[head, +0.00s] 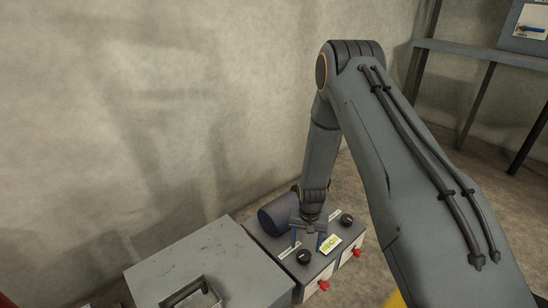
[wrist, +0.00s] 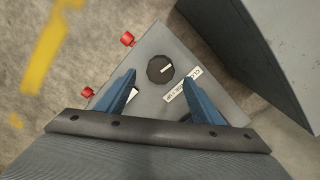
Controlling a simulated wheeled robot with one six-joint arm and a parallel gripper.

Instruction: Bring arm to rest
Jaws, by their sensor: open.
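My gripper (head: 307,243) hangs at the end of my lowered arm, over a grey control box (head: 312,282) near the wall. Its two blue fingers are spread apart with nothing between them. In the wrist view, the open gripper (wrist: 159,77) points at the box top, with a round black knob (wrist: 160,69) showing between the fingertips. I cannot tell whether the fingers touch the box. The arm is bent at the elbow and reaches down from the right side. No flanged spool can be made out.
A dark blue cylinder (head: 278,215) shows just behind my gripper. A grey metal case (head: 210,255) with a handle stands close on the left. Red knobs (head: 323,285) stick out from the control box front. A shelf (head: 490,53) stands at back right. Floor right of the box is clear.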

